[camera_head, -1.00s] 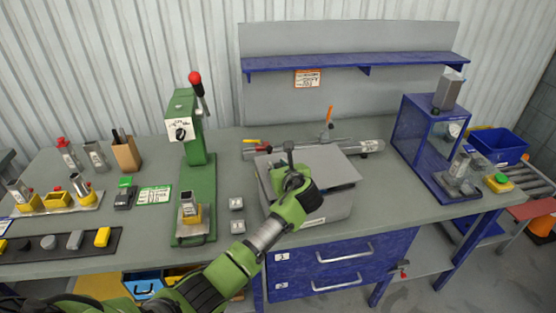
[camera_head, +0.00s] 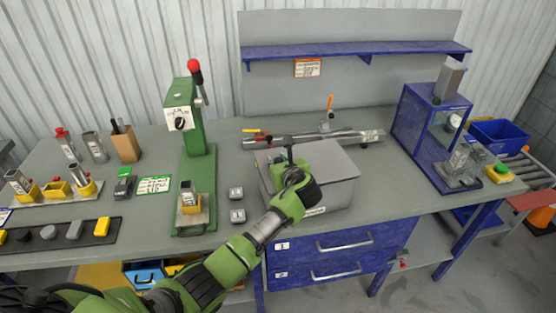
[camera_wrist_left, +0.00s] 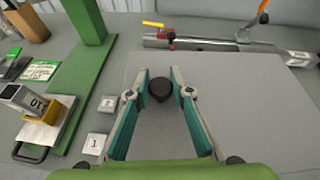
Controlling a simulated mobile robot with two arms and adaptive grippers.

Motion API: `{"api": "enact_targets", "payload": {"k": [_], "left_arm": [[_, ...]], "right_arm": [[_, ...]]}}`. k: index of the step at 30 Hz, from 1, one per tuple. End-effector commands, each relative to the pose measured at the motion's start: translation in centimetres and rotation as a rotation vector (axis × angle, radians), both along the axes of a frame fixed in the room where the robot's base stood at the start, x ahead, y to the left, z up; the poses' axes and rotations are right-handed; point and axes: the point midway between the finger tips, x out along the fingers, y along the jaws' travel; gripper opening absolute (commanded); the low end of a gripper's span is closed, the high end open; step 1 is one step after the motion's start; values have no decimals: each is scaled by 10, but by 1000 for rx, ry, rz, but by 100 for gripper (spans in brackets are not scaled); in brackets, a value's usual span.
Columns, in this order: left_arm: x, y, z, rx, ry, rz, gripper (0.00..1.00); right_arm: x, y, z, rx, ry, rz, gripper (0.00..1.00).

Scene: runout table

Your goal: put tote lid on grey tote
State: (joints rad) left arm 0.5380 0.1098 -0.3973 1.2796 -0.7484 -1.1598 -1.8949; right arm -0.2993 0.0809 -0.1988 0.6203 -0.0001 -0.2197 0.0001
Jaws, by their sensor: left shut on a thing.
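The grey tote (camera_head: 332,199) stands on the bench, right of the green press. The flat grey tote lid (camera_head: 335,158) lies over the tote's top and looks about level and lined up with its rim. It fills the lower right of the left wrist view (camera_wrist_left: 245,110). My left gripper (camera_head: 290,172) is over the left part of the lid, shut on it by its dark knob. In the left wrist view the knob (camera_wrist_left: 160,88) shows between the two fingers (camera_wrist_left: 162,80). The tote's inside is hidden. My right gripper is out of view.
The green press (camera_head: 190,150) stands left of the tote, with two small grey blocks (camera_head: 237,206) between them. A long metal fixture (camera_head: 315,138) with an orange handle lies behind the tote. A blue frame stand (camera_head: 425,135) is to the right. Bare bench lies between tote and stand.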

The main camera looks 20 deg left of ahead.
Motion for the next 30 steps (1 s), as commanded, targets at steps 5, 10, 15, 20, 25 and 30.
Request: {"api": "enact_targets", "payload": {"k": [5,10,15,20,25,30], "left_arm": [[0,0,-2,1,-2,-1,0],[0,0,-5,0,-2,0,0],[0,0,-8,0,-2,0,0],[0,0,-8,1,-1,0,40],[0,0,-8,0,0,0,40],[-1,-1,-9,0,2,0,40]], "right_arm": [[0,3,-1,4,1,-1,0],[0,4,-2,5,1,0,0],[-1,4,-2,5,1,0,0],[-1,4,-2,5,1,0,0],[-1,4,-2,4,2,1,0],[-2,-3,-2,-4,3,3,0]]}}
